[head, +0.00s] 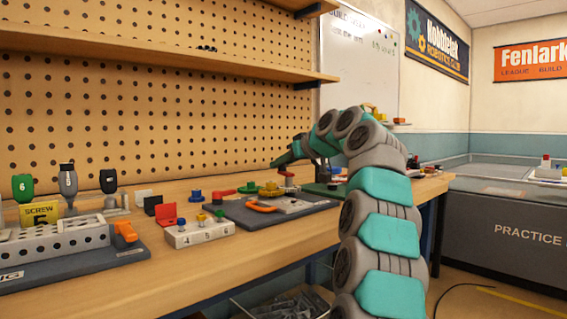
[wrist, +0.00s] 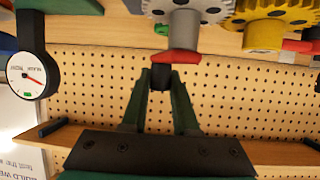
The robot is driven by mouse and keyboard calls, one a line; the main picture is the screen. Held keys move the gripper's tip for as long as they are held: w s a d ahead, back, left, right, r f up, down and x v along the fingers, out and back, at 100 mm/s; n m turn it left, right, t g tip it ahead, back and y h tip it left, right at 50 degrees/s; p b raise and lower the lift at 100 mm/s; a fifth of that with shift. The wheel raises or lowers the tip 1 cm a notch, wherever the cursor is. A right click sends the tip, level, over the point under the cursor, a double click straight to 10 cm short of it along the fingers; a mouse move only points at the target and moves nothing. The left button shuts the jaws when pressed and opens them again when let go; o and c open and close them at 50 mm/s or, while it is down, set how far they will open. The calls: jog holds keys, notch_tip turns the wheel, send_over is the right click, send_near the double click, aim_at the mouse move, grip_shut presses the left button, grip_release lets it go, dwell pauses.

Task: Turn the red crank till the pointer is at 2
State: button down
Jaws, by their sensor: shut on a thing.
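The red crank (wrist: 180,57) is at the upper middle of the wrist view, on a grey shaft below a pale gear. My gripper (wrist: 161,85) is shut on the crank's black knob (wrist: 160,75), which sits between the two green fingers. In the head view my gripper (head: 277,163) is at the back of the bench, beside a small red part (head: 287,173) that looks like the crank. A round black-rimmed dial (wrist: 33,76) with a red pointer is at the left of the wrist view. Its markings are too small to read.
A yellow gear (wrist: 275,18) is beside the crank in the wrist view. In the head view, a dark board (head: 240,212) with an orange-handled tool lies nearer, beside a grey numbered block (head: 200,233). The wooden bench (head: 215,268) has clear room along its front edge.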

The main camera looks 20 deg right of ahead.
jog(key=shift+r, duration=0.15)
dwell(0.4)
jog(key=c, duration=0.7)
grip_release()
jog(key=v, duration=0.7)
jog(key=shift+s, duration=0.15)
jog(key=shift+s+d, duration=0.15)
jog(key=shift+s, duration=0.05)
